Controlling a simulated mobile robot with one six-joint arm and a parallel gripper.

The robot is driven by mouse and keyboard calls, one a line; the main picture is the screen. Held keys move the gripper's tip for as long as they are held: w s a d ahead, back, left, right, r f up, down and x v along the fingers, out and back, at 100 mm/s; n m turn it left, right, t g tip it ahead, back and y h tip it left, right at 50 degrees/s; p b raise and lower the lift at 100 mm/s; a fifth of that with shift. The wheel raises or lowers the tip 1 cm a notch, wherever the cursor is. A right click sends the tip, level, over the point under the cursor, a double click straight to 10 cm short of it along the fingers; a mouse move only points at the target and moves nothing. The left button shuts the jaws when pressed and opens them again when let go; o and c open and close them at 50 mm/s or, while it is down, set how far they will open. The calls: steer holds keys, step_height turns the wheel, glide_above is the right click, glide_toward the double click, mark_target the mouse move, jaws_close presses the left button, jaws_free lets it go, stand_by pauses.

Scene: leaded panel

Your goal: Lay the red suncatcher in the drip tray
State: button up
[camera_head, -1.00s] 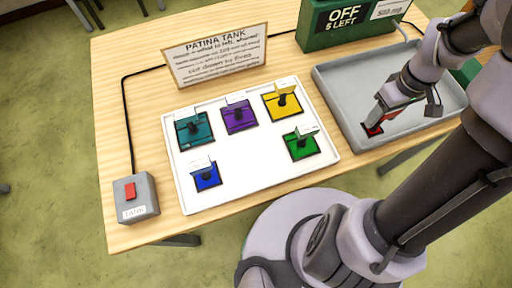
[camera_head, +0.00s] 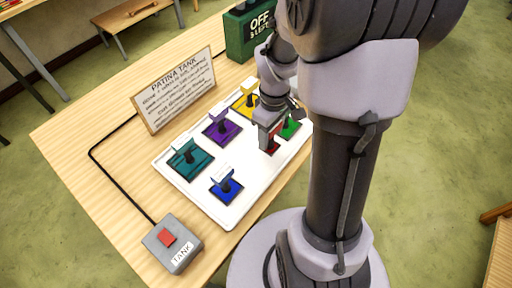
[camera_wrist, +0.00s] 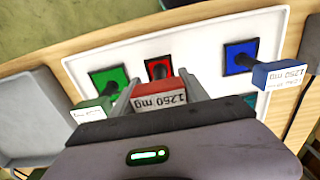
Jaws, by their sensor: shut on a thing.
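The red suncatcher (camera_head: 271,148) is a small red square in a dark frame with a dark knob and a tag. It is at the white tray (camera_head: 246,200), beside the green suncatcher (camera_head: 291,128). My gripper (camera_head: 268,130) is shut on its tag, which reads "1260 mg" in the wrist view (camera_wrist: 160,96). The red square (camera_wrist: 158,68) shows between my fingers there. I cannot tell whether it touches the white tray. A grey tray (camera_wrist: 30,112) shows at left in the wrist view; in the head view my arm hides it. No tray bears a readable drip tray label.
Blue (camera_head: 226,189), teal (camera_head: 188,163), purple (camera_head: 221,130) and yellow (camera_head: 246,104) suncatchers stand in the white tray. A "Patina tank" sign (camera_head: 176,92) and a green box reading OFF (camera_head: 248,30) stand behind. A red-button switch box (camera_head: 170,243) sits front left.

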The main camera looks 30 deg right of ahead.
steer(key=shift+w+a+f, duration=0.1)
steer(key=shift+w+a, duration=0.25)
steer(key=shift+a, duration=0.25)
steer(key=shift+w+a+f, duration=0.1)
steer(key=shift+w+a, duration=0.2)
steer(key=shift+a, duration=0.3)
steer(key=shift+w+a+f+b, duration=0.1)
steer(key=shift+a+f+b, duration=0.1)
steer(key=shift+f+b, duration=0.55)
steer(key=shift+w+a+f+b, duration=0.15)
steer(key=shift+f+b, duration=0.25)
steer(key=shift+f, duration=0.55)
steer(key=shift+s, duration=0.15)
steer(key=shift+f, duration=0.25)
steer(key=o, duration=1.6)
steer(key=shift+r, duration=0.1)
